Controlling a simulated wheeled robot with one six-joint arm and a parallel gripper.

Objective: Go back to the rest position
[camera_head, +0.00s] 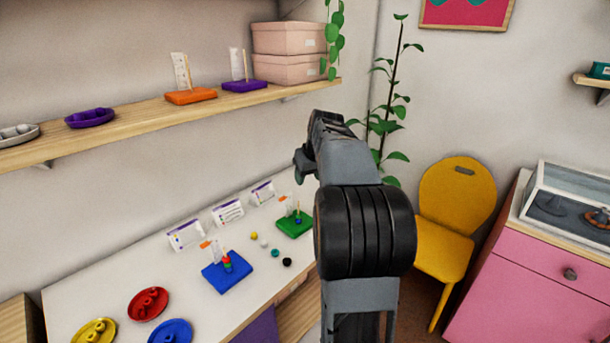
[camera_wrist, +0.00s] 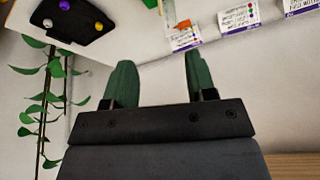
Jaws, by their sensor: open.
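My arm reaches up and forward through the middle of the head view, with my gripper (camera_head: 306,158) at its far end, above the back of the white table (camera_head: 90,275). In the wrist view my gripper (camera_wrist: 160,75) shows two green fingers set well apart, with nothing between them. It is open and empty, clear of the boards. A blue board (camera_head: 226,272) with a short stack of colored beads on a peg stands on the table. A green board (camera_head: 294,224) with a blue bead stands farther back.
Several loose beads (camera_head: 264,244) lie between the boards. Red, yellow and blue dishes (camera_head: 148,303) sit at the front left. Printed cards (camera_head: 228,212) stand along the wall. A wooden shelf (camera_head: 130,118) runs above. A plant (camera_head: 388,125) and yellow chair (camera_head: 455,200) stand at right.

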